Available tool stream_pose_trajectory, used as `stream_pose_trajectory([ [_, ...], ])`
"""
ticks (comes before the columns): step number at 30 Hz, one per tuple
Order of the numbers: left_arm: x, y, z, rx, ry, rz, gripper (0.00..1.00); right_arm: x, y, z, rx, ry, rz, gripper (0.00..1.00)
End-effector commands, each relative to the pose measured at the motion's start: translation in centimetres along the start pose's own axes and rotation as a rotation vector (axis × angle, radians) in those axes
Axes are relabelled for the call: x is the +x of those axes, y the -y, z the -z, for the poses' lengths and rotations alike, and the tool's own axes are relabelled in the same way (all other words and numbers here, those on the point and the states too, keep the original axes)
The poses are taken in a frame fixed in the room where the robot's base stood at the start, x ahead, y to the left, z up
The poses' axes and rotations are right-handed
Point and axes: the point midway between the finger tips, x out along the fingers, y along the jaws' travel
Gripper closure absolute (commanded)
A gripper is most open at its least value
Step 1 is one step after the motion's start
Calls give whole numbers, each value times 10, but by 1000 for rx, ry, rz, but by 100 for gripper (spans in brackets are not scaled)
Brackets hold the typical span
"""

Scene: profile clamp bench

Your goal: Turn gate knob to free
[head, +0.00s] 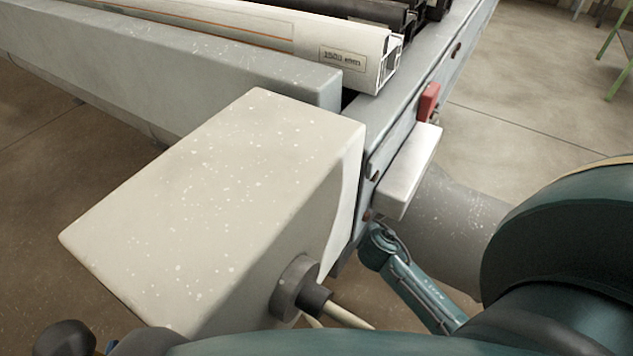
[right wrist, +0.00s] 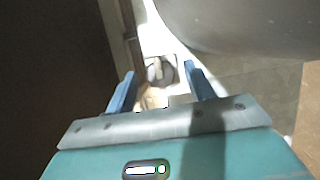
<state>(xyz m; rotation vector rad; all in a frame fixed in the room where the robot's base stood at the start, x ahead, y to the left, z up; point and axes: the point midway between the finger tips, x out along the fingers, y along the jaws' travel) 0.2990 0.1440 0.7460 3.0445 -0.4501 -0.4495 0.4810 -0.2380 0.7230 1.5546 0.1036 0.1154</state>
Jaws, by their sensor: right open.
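In the right wrist view, a small dark round fitting with a pale bar across it (right wrist: 160,70) shows beyond the fingers; it looks like the gate knob, but blur leaves this unsure. My right gripper (right wrist: 158,72) is open, its two blue fingers apart on either side of the line to that fitting. I cannot tell how far it is from the fitting, and no contact shows. A blurred tan piece (right wrist: 150,98) shows between the fingers. In the head view the knob cannot be made out, and my right fingertips are hidden. My left gripper is not in view.
A large pale box (head: 220,190) with a round cable fitting (head: 297,288) stands at the bench end. A white profile labelled 1500 mm (head: 330,40) lies on the bench. A red block (head: 429,102) and a pale metal plate (head: 409,172) stick out from the end rail.

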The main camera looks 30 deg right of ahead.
Motion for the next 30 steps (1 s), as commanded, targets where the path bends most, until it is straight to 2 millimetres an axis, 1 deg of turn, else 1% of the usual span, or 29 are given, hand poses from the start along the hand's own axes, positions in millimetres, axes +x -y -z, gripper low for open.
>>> stream_pose_trajectory([
  [2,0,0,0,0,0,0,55,-2,1,0,0,0,1,47],
  [5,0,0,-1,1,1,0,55,-12,1,0,2,1,2,47],
  [8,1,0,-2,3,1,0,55,-29,2,0,1,1,4,47],
  [15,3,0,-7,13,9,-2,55,-83,2,0,1,3,4,47],
  [18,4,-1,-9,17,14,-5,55,-103,2,0,2,2,4,47],
  [21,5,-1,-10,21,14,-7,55,-117,1,0,2,1,2,47],
  [25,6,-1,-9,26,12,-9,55,-128,0,0,1,0,0,47],
  [30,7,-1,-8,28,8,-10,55,-132,0,0,-1,0,-1,47],
])
